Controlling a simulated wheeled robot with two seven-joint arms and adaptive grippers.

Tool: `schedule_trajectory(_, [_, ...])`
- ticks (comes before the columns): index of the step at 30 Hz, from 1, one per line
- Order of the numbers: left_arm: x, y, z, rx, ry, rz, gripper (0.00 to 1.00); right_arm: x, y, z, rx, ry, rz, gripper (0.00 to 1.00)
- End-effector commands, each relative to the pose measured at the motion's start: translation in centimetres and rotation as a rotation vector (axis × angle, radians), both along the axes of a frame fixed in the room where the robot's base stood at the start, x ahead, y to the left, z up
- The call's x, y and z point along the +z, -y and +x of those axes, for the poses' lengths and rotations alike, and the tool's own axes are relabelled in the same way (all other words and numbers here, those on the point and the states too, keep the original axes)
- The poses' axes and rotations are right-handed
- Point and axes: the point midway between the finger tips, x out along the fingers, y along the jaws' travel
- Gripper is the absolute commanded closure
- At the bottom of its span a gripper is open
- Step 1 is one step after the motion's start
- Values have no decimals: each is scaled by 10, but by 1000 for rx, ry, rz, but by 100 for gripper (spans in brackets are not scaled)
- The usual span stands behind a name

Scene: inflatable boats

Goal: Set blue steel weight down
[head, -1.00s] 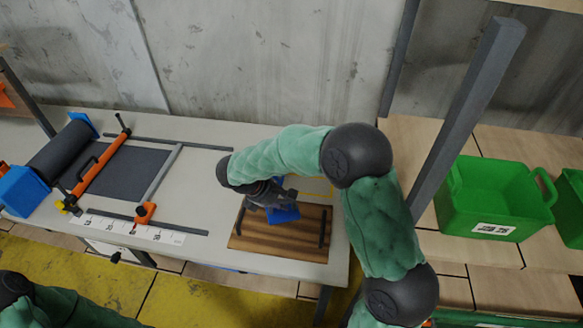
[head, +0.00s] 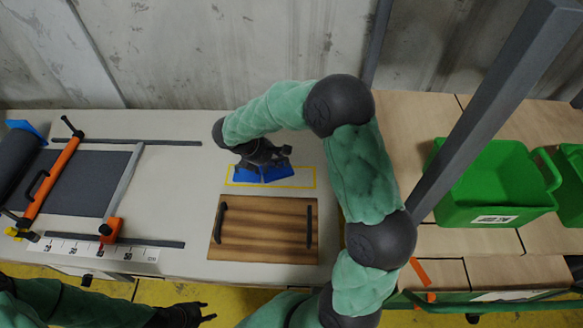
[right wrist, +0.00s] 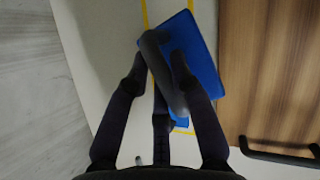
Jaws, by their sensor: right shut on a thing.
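The blue steel weight (head: 247,174) is a blue block with a dark handle, over the yellow taped outline (head: 315,177) on the table, towards its left and middle part. In the right wrist view the weight (right wrist: 203,62) looks turned relative to the tape lines. My right gripper (head: 267,163) is shut on its dark handle (right wrist: 163,75), from above. I cannot tell whether the underside touches the table. My left gripper (head: 205,311) is empty and open, low in the head view in front of the table.
A wooden board (head: 265,238) with two dark handles lies just in front of the outline. A roller frame with an orange bar (head: 52,178) is at the left. A grey post (head: 480,115) and green bins (head: 497,188) stand at the right.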

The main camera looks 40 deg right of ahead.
Motion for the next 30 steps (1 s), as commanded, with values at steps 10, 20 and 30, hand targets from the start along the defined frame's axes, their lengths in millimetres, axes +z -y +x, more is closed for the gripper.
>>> schedule_trajectory(10, [-18, 0, 0, 0, 0, 0, 60, -42, 52, 3, -1, 2, -2, 100])
schedule_trajectory(20, [-23, 0, 0, 0, 1, 0, 60, -60, 69, 4, 0, 4, -2, 100])
schedule_trajectory(30, [-33, 0, 0, 0, 1, 0, 60, -92, 77, 4, 1, 1, -2, 100])
